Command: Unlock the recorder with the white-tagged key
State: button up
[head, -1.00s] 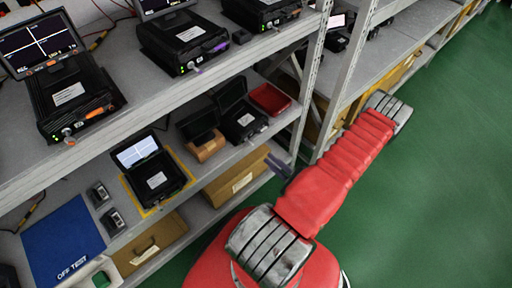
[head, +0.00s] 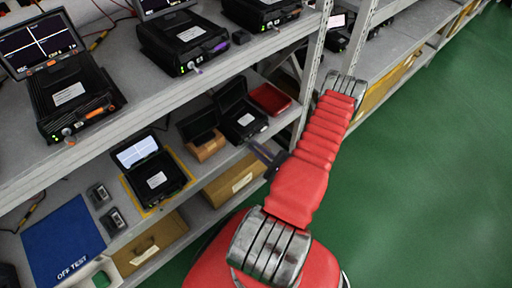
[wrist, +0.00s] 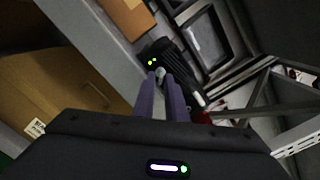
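A black recorder (head: 240,121) with its lid raised stands on the middle shelf, left of a red tray. In the wrist view the ribbed black recorder (wrist: 180,62) shows two green lights at its front and a small silvery part just beyond my fingertips. I cannot make out whether that part is a key or a lock. A small white piece (wrist: 199,98) is right of the fingers; I cannot tell whether it is a tag. My gripper (wrist: 161,82) has two purple fingers with a narrow gap between them, and in the head view my gripper (head: 258,150) points at this recorder's front.
A red tray (head: 269,99) lies right of the recorder. A brown box (head: 207,147) sits left of it, and another open black case (head: 157,180) stands on a yellow-bordered mat. A shelf upright (head: 313,70) rises close to my arm. Green floor is clear at right.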

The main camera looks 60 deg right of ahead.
jog(key=shift+w, duration=0.15)
jog(key=shift+c, duration=0.6)
grip_shut()
jog(key=m, duration=0.4)
jog(key=shift+f, duration=0.1)
jog(key=m, duration=0.9)
jog(key=shift+m, duration=2.5)
